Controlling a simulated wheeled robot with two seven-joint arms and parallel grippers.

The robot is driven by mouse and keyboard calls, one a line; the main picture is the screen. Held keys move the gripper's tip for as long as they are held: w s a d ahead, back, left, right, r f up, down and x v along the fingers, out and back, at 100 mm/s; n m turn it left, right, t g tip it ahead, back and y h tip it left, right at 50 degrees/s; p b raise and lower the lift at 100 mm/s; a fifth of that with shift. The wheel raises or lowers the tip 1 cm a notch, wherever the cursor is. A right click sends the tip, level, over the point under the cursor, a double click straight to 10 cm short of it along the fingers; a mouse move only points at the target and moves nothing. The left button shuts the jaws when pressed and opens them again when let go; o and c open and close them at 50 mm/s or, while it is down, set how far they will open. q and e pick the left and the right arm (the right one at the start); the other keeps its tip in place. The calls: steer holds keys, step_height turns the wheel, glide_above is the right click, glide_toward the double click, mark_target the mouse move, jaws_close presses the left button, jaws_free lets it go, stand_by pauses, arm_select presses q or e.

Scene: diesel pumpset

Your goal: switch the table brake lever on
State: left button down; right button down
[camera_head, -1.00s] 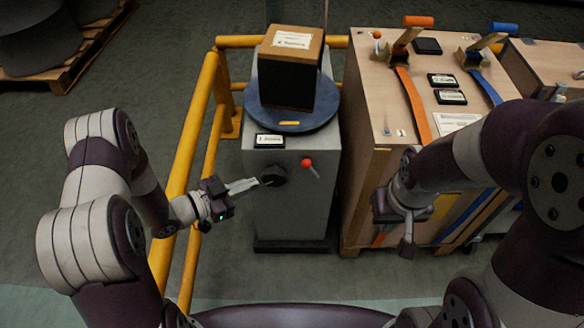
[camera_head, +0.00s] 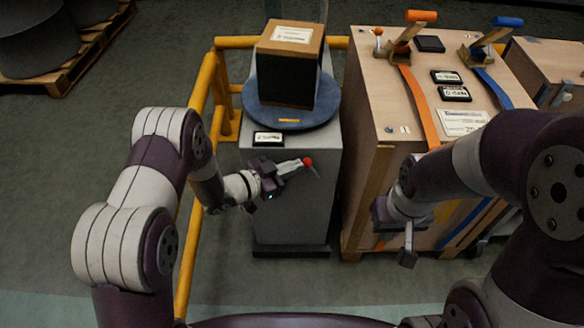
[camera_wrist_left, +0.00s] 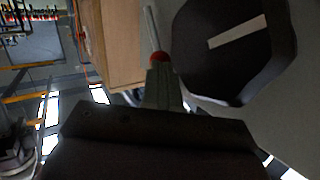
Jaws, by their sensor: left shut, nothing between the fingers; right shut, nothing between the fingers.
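The brake lever is a thin rod with a red ball (camera_head: 307,161) on the front of the grey pedestal (camera_head: 292,210). The ball (camera_wrist_left: 159,57) and rod (camera_wrist_left: 151,28) also show in the left wrist view. My left gripper (camera_head: 300,163) is shut and empty, its tips right at the red ball; I cannot tell whether they touch. A black dial (camera_wrist_left: 276,60) with a white bar is beside the lever in the wrist view; my gripper hides it in the head view. My right gripper (camera_head: 408,257) is shut and empty, in front of the wooden cabinet.
A blue turntable (camera_head: 262,113) on the pedestal carries a black and brown box (camera_head: 291,62). Yellow rails (camera_head: 201,100) run left of and behind the pedestal.

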mark_target(307, 161)
arm_select(q)
steer(key=d+r+m+y+p, duration=0.1)
steer(key=p, duration=0.2)
steer(key=d+r+g+y+p, duration=0.1)
steer(key=d+r+y+p, duration=0.1)
steer(key=p, duration=0.2)
steer(key=shift+d+m+y, duration=0.2)
steer(key=shift+m+y, duration=0.1)
steer(key=shift+m, duration=0.1)
steer(key=d+m+y+p, duration=0.1)
steer(key=d+y, duration=0.1)
steer(key=d, duration=0.1)
steer(key=shift+d+g+y+p, duration=0.3)
steer(key=shift+g+y, duration=0.1)
steer(key=shift+r, duration=0.15)
steer(key=shift+r+p, duration=0.7)
steer(key=shift+p, duration=0.05)
